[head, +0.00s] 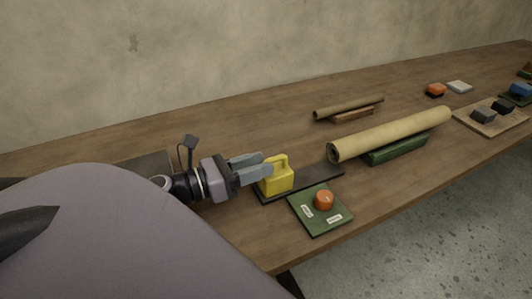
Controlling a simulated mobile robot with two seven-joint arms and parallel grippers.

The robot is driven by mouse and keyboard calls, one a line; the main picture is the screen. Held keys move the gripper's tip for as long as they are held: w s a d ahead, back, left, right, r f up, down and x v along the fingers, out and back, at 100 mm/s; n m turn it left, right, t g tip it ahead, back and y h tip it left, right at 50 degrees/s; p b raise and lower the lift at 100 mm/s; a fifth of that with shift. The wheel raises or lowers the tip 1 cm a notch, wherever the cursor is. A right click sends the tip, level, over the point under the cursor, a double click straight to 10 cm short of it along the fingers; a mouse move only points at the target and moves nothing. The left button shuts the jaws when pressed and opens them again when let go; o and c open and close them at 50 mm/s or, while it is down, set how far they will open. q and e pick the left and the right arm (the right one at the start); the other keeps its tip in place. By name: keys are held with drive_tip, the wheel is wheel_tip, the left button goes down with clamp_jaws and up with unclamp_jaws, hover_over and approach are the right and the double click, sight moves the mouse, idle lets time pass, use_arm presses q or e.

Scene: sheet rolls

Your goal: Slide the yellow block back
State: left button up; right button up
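The yellow block (277,181), with a loop handle on top, stands on a dark flat strip (322,179) near its left end. My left gripper (268,162) is just left of the block's handle, its two grey fingers pointing right toward it. A gap shows between the fingers, and nothing is seen held in them. I cannot tell whether a fingertip touches the handle. My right gripper is not in view.
A green panel (318,221) with an orange knob (324,200) lies in front of the strip. A large tan roll (390,134) rests on a green holder (395,151) to the right. A smaller roll (348,108) lies behind.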

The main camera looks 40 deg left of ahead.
use_arm(q)
drive_tip(key=shift+v, duration=2)
